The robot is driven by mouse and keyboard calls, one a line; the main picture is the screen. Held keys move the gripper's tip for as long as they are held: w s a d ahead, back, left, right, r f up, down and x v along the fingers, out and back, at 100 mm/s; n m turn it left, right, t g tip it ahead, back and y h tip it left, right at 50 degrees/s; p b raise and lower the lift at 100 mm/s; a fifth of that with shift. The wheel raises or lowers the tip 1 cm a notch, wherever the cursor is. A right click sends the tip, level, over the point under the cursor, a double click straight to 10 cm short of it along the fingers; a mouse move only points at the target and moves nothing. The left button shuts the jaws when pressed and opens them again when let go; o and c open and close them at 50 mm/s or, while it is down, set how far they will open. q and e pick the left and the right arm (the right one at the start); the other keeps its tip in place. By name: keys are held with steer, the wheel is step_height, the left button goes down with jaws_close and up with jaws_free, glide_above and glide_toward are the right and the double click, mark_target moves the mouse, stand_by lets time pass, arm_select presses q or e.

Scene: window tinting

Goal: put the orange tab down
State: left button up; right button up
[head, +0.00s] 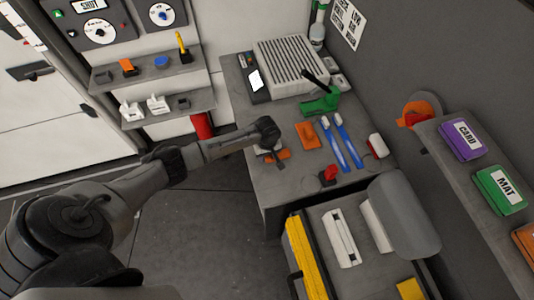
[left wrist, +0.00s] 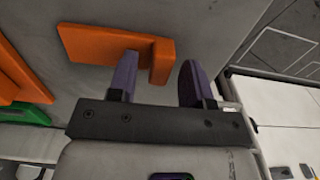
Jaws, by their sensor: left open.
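The orange tab (left wrist: 100,45) lies on the grey bench top, with a flat plate and a short raised fin at its right end in the left wrist view. In the head view it shows partly under my left gripper (head: 272,152), near the bench's left edge. My left gripper also shows in the left wrist view (left wrist: 157,66). It is open, with the fin between its two dark purple fingers. A gap shows between the fin and the right finger. I cannot tell whether the left finger touches the tab. My right gripper is not in view.
Another orange piece (head: 307,135) lies to the right, beside two blue-and-white tools (head: 341,143). A green tool (head: 320,104) and a ribbed grey box (head: 292,66) stand behind. A red-and-black item (head: 328,175) is near the bench front. The bench edge is close to the left gripper.

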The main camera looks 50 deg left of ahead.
arm_select(q)
step_height(320, 180, up, 12)
steer(key=p, duration=0.1)
steer(key=s+d+f+m+t+h, duration=0.1)
steer(key=s+d+f+m, duration=0.1)
steer(key=s+d+m, duration=0.35)
steer(key=s+d+f+m+t, duration=0.1)
steer(key=s+d+f+m, duration=0.2)
steer(key=s+d, duration=0.45)
steer(key=s+r+m, duration=0.2)
steer(key=s+m, duration=0.1)
steer(key=s, duration=0.4)
steer(key=s+r+m+t, duration=0.1)
steer(key=s+r+m, duration=0.2)
steer(key=s, duration=0.4)
steer(key=shift+s+d+r+t+y, duration=0.15)
steer(key=shift+s+d+t+y, duration=0.15)
steer(key=shift+s+y, duration=0.1)
